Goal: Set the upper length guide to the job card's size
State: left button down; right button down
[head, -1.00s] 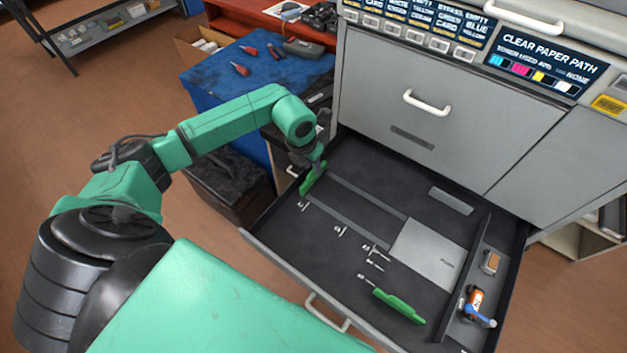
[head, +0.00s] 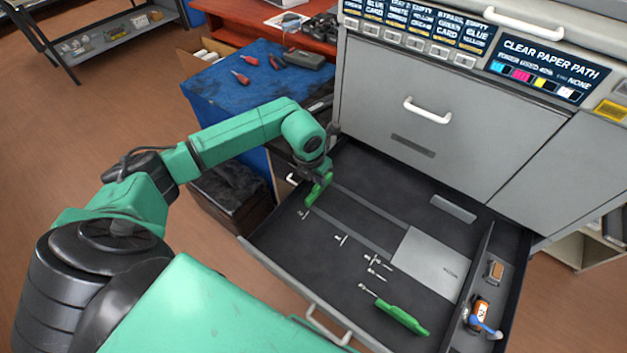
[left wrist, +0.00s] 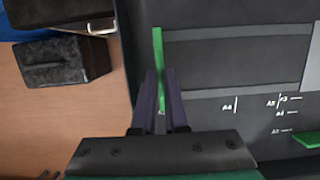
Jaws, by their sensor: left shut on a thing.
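A green length guide (head: 318,190) stands near the left end of the open dark drawer (head: 360,285), and it also shows as an upright green bar in the left wrist view (left wrist: 158,45). My left gripper (head: 321,172) is shut on this guide, with its two fingers (left wrist: 160,88) on either side of its lower part. White size marks (left wrist: 230,104) lie on the drawer floor to the right, with A4 and A5 partly readable. A second green guide (head: 402,318) lies at the drawer's front right. My right gripper is out of view. I cannot make out a job card for certain.
A grey plate (head: 430,262) lies right of the size marks. A side compartment holds a small brown block (head: 494,269) and an orange bottle (head: 480,312). The grey cabinet front (head: 440,120) rises behind the drawer. A blue-topped bench (head: 250,85) with red tools stands at left.

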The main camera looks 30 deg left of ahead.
pick_arm(q)
jog(key=shift+s+d+b, duration=0.1)
jog(key=shift+s+d, duration=0.15)
jog(key=shift+d, duration=1.45)
jog(key=shift+s+d+b, duration=0.1)
jog(key=shift+s+d, duration=0.1)
jog(key=shift+d, duration=1.45)
jog(key=shift+s+d+b, duration=0.1)
jog(key=shift+s+d, duration=0.15)
jog(key=shift+d, duration=1.45)
jog(key=shift+s+d+b, duration=0.2)
jog(key=shift+d+b, duration=0.05)
jog(key=shift+d, duration=1.2)
jog(key=shift+s+d+b, duration=0.2)
jog(key=shift+d, duration=1.25)
jog(key=shift+s+d+b, duration=0.2)
jog(key=shift+d+b, duration=0.15)
jog(key=shift+d, duration=0.95)
jog(key=shift+s+d+b, duration=0.15)
jog(key=shift+d+b, duration=0.2)
jog(key=shift+d, duration=0.95)
jog(key=c, duration=1.1)
grip_release()
jog(key=shift+d, duration=0.1)
notch_tip(320, 180, up, 7)
jog(key=p, duration=0.4)
